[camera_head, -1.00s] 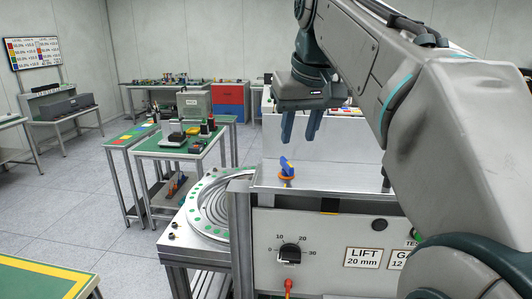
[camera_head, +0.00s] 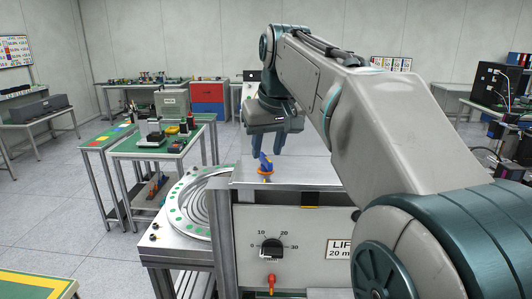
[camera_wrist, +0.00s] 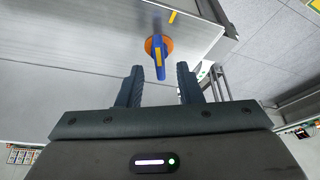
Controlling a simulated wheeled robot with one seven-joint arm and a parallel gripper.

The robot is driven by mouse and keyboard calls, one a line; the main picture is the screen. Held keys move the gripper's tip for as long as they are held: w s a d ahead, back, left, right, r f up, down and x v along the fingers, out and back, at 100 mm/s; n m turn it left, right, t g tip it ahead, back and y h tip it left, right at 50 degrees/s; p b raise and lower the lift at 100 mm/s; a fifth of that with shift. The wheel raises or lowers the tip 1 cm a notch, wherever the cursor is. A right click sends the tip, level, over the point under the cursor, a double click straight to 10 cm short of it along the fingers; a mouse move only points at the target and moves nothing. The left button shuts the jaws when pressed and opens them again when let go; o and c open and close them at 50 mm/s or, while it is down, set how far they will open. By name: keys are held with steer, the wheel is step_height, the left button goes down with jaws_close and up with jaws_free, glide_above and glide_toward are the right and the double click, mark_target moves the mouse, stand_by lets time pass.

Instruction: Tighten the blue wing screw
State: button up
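The blue wing screw (camera_head: 265,161) stands on an orange round base on the metal top of the machine frame. In the wrist view the screw (camera_wrist: 158,57) shows a blue wing with a yellow stripe, over its orange disc, just beyond my fingertips. My gripper (camera_head: 265,148) is above the screw, pointing down. In the wrist view my gripper (camera_wrist: 160,72) has its two fingers apart with nothing between them. The fingers do not touch the screw.
The metal top (camera_head: 310,171) is clear around the screw. Below it is a front panel with a dial (camera_head: 272,247) and a red knob (camera_head: 271,282). A round turntable (camera_head: 190,205) sits to the left. A green-topped cart (camera_head: 165,147) stands further back.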

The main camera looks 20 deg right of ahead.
steer(key=shift+x, duration=1.05)
jaws_close()
steer(key=shift+a+m+h+p, duration=0.15)
steer(key=shift+m+h+p, duration=0.45)
steer(key=shift+m, duration=1.4)
